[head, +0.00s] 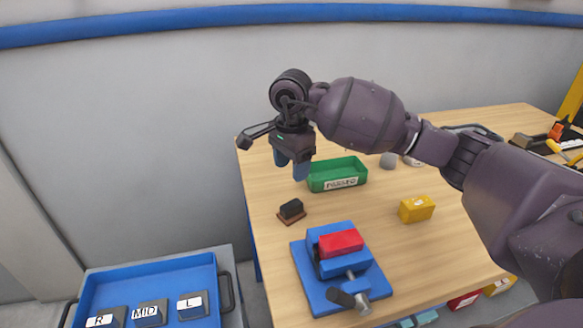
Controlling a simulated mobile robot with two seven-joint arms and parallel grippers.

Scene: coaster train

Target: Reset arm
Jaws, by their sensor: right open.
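My right gripper (291,170) hangs above the far left part of the wooden table, its blue fingertips pointing down and apart, with nothing between them. It is at the left end of a green tray (349,173) in the picture. My right arm reaches in from the right side, over the table. My left gripper is not in view.
A blue vise (310,262) holds a red block (341,243) near the table's front. A black-and-brown piece (291,210) and a yellow block (417,209) lie apart on the table (450,255). A blue bin (150,272) with labelled blocks stands lower left. Tools lie far right.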

